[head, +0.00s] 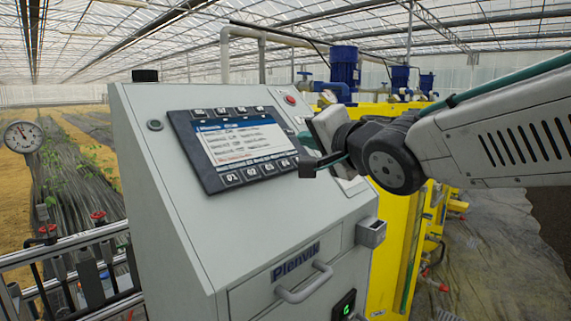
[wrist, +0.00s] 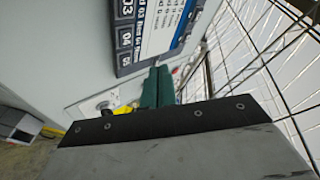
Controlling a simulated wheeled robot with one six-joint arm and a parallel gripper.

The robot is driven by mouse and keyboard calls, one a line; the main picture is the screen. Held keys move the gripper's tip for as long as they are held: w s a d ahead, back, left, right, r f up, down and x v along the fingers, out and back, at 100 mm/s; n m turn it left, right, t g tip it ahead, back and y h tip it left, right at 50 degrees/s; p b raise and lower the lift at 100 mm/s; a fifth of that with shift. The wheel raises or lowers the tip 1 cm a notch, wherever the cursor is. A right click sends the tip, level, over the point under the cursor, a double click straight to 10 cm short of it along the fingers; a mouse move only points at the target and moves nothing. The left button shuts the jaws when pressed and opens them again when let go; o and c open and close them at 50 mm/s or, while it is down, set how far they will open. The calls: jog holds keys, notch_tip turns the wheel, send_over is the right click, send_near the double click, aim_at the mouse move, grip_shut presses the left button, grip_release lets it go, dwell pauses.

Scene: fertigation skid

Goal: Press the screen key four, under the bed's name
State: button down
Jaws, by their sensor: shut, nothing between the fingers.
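The control screen (head: 240,145) is a dark-framed panel on the sloped face of a grey cabinet, with a lit text list. Numbered keys run along its lower edge. Key four (head: 286,163) is at the right of that row; in the wrist view key 04 (wrist: 124,38) shows at the panel's edge beside small name text. My gripper (head: 328,160) is just right of the screen in the head view. In the wrist view its green fingers (wrist: 155,88) are closed together, empty, and beyond the panel's corner, off the key. I cannot tell whether the tips touch the cabinet.
A red button (head: 290,100) sits above right of the screen, and a dark round button (head: 155,125) to its left. A drawer handle (head: 304,284) juts out below. Yellow frames with blue pumps (head: 344,65) stand behind right. A railing (head: 70,262) and gauge (head: 23,136) are at left.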

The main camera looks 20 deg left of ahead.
jog(key=shift+w+a+f, duration=0.3)
jog(key=shift+a+f, duration=0.45)
jog(key=shift+f, duration=0.1)
jog(key=shift+w+a+f, duration=0.3)
jog(key=shift+a+f, duration=0.4)
jog(key=shift+f, duration=0.15)
jog(key=shift+a+f, duration=0.1)
jog(key=shift+f, duration=0.05)
dwell(0.7)
jog(key=shift+w+a+f, duration=0.1)
jog(key=shift+a+f, duration=0.05)
jog(key=shift+f, duration=0.05)
jog(key=shift+w+a+f, duration=0.1)
jog(key=shift+a+f, duration=0.15)
dwell(0.8)
jog(key=shift+d+r, duration=0.1)
jog(key=shift+s+d+r, duration=0.2)
jog(key=shift+d+r, duration=0.2)
jog(key=shift+r, duration=0.05)
jog(key=shift+r, duration=0.1)
dwell(0.3)
jog(key=d+r, duration=0.1)
jog(key=s+d+r, duration=0.1)
jog(key=d+r, duration=0.1)
jog(key=shift+s+r, duration=0.15)
jog(key=shift+r, duration=0.1)
